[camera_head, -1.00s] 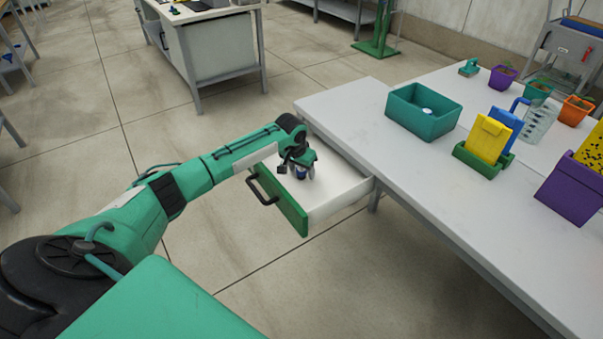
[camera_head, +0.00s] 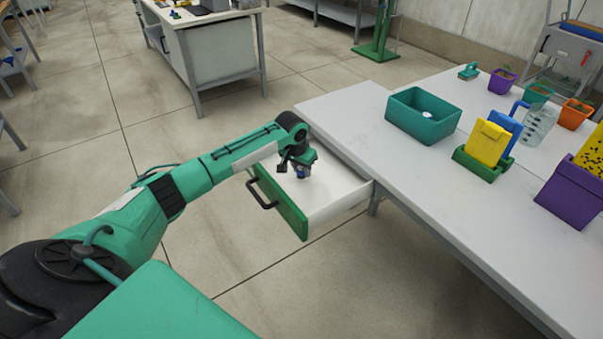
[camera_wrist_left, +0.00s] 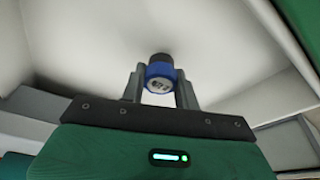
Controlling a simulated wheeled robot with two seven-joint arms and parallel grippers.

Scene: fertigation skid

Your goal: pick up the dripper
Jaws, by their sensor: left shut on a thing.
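The dripper is a small round piece with a blue ring, a dark end and a pale marked face. In the left wrist view the dripper (camera_wrist_left: 160,76) sits between the two grey fingers of my left gripper (camera_wrist_left: 161,85), which is shut on it. In the head view my left gripper (camera_head: 301,172) points down into the open drawer (camera_head: 338,197), with a bit of the blue dripper (camera_head: 302,174) showing at its tips. I cannot tell whether the dripper touches the drawer floor. My right gripper is not in view.
The drawer has a green front with a dark handle (camera_head: 262,192) and pulls out from the grey table (camera_head: 450,205). On the table stand a teal bin (camera_head: 424,114) with a white-blue item inside, a yellow packet (camera_head: 487,143) in a green holder, and a purple container (camera_head: 570,194).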

